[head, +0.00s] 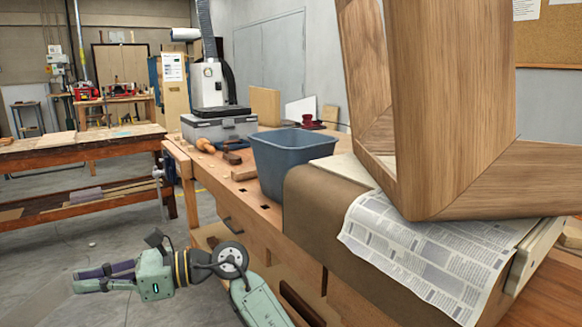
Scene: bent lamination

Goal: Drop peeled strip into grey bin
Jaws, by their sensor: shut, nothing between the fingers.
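The bin (275,168) is blue-grey and open at the top. It stands upright on the workbench near the middle of the picture. The inside of the bin is only partly visible. My gripper (78,280) is at lower left, over the floor and well apart from the bench and the bin. It points left, and its fingers are shut and empty. I cannot make out a peeled strip anywhere in view. A large bent wooden piece (452,95) stands at the right on the bench.
Another bench (80,152) stands further left. Open floor lies between the benches.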

